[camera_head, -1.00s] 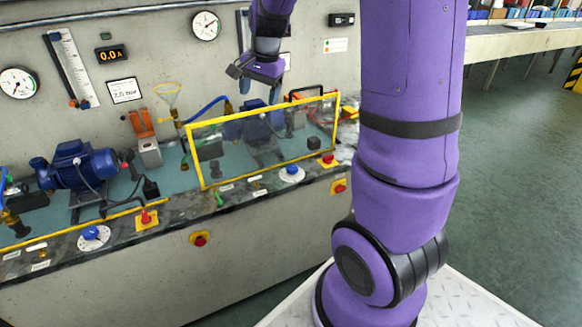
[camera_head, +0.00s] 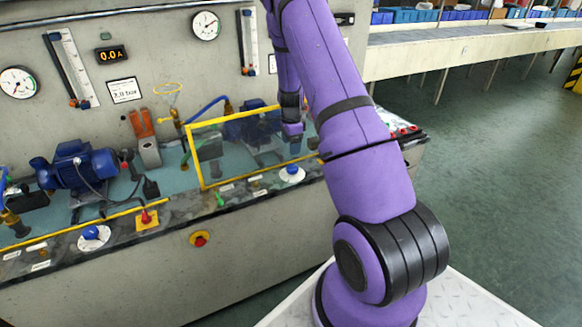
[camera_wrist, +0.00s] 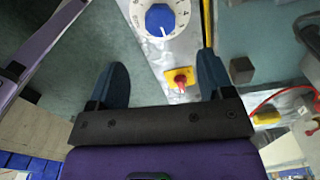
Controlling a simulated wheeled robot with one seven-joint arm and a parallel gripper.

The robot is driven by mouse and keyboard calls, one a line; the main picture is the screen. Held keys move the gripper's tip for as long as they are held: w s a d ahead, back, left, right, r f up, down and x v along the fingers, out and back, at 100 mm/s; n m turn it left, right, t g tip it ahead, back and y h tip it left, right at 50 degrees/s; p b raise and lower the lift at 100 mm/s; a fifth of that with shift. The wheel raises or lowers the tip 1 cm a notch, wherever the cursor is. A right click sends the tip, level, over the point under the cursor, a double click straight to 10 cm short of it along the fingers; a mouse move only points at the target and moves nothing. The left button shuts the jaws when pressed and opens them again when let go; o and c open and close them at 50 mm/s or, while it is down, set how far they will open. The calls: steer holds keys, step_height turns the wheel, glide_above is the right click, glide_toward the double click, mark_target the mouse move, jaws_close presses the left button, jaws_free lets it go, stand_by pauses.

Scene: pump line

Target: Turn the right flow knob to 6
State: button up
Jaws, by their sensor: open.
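The right flow knob (camera_head: 292,173) is a blue knob on a white numbered dial, on the bench's front ledge. In the wrist view the blue knob (camera_wrist: 159,20) is at the top, its dial cut by the frame edge; I cannot read its setting surely. My gripper (camera_wrist: 164,68) is open and empty, its two dark fingers spread wide. The knob lies beyond the fingertips, not between them. In the head view the purple wrist hangs above and behind the dial, near the guard, and the fingers are not clear.
A yellow-framed clear guard (camera_head: 196,160) stands just behind the knob. A red switch on a yellow plate (camera_wrist: 180,82) is close to the right finger. A second blue knob (camera_head: 91,233) and a red switch (camera_head: 146,217) are farther left on the ledge. The floor at right is clear.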

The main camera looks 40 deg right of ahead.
mark_target(291, 167)
step_height(291, 167, down, 11)
steer(key=shift+r, duration=0.2)
stand_by(0.3)
steer(key=c, duration=0.9)
